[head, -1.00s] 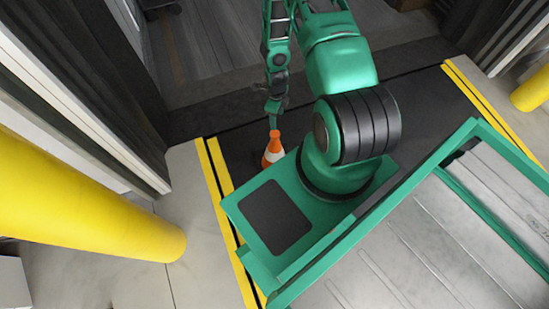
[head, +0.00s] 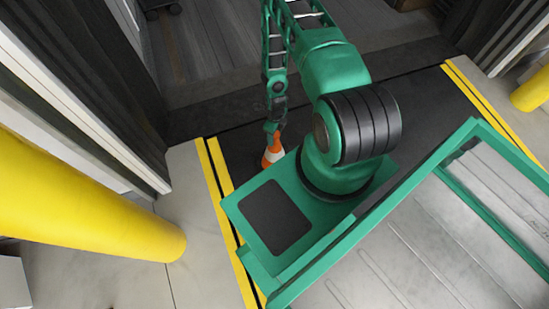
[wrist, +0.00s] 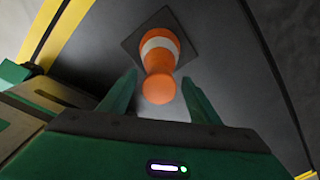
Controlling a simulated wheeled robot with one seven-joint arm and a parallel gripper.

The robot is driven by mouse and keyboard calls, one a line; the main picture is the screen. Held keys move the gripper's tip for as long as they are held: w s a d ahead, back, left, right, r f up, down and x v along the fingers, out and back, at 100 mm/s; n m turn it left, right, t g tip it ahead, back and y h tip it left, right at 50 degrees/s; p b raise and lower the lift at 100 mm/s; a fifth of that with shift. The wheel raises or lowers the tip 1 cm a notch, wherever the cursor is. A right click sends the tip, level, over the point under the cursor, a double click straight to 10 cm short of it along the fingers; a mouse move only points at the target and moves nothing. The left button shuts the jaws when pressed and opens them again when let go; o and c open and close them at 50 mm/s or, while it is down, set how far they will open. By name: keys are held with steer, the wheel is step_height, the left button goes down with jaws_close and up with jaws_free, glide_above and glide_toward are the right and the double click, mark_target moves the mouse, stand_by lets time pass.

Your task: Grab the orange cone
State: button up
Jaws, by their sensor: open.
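The orange cone (head: 272,151) with a white band stands on the dark floor plate, just beyond the left edge of my green base. In the wrist view the cone (wrist: 160,66) shows from above, with its rounded top toward me and its dark square foot behind. My gripper (wrist: 158,88) is open, with one green finger on each side of the cone's top. I cannot tell whether either finger touches it. In the head view my gripper (head: 272,130) is right above the cone and hides part of its top.
Yellow floor stripes (head: 216,170) run along the left of the dark plate. A thick yellow post (head: 90,215) lies across the left of the picture. Another yellow post (head: 532,90) is at the right. A dark doorway floor (head: 210,50) opens beyond.

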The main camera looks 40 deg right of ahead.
mark_target(275, 150)
steer(key=shift+f, duration=1.4)
jaws_close()
steer(key=shift+r, duration=0.2)
